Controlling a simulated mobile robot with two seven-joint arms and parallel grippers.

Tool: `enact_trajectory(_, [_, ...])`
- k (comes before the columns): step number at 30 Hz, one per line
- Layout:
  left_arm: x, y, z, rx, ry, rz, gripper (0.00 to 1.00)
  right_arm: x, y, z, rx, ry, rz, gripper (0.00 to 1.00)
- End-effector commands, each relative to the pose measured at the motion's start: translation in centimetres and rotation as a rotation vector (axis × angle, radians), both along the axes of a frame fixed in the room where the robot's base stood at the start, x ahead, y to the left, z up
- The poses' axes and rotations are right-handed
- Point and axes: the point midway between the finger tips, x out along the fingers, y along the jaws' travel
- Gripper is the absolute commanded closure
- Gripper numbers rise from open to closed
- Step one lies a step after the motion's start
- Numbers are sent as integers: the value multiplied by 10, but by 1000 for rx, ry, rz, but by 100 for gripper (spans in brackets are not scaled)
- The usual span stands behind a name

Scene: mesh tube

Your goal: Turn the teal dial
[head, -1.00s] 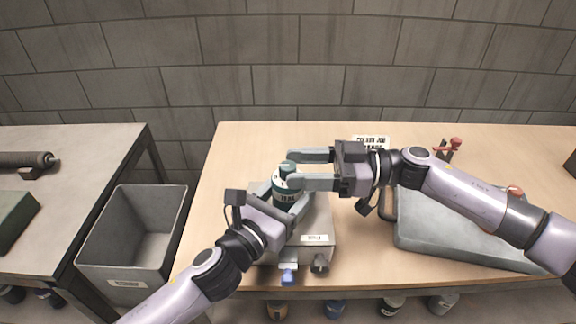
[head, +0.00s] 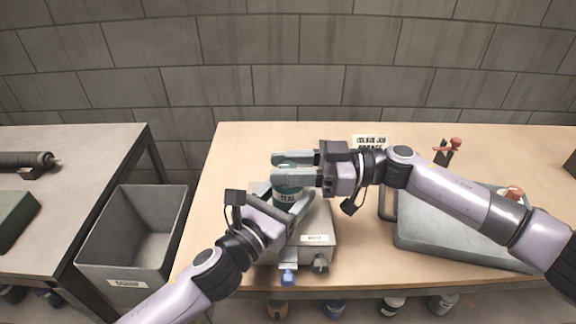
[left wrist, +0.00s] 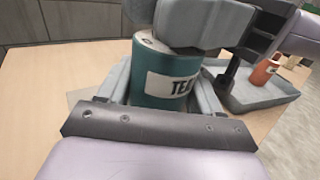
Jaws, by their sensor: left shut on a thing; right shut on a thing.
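A teal cylinder (head: 287,195) with a white label stands upright on a grey box (head: 318,228) on the wooden table. In the left wrist view the labelled cylinder (left wrist: 166,78) is large and close, with a pale top rim. My left gripper (head: 284,197) is shut around the labelled body, one finger on each side. My right gripper (head: 277,169) reaches in from the right and is shut on the small teal top knob. Its fingers mostly hide the knob in both views.
The box front has a blue knob (head: 288,277) and a dark knob (head: 320,265). A grey tray (head: 440,247) lies to the right. A red-handled fixture (head: 447,150) and a sign (head: 372,142) stand behind. A grey bin (head: 130,240) stands left of the table.

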Motion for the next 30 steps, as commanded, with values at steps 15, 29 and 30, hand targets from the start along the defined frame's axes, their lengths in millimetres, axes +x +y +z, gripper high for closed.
enact_trajectory(15, [0,0,-1,1,2,-1,70,2,1,-1,-2,0,227,96])
enact_trajectory(29, [-1,-1,-1,2,1,-3,70,3,1,-1,-4,-2,424,96])
enact_trajectory(30, [-1,-1,-1,1,0,-3,70,3,1,-2,-5,-2,436,96])
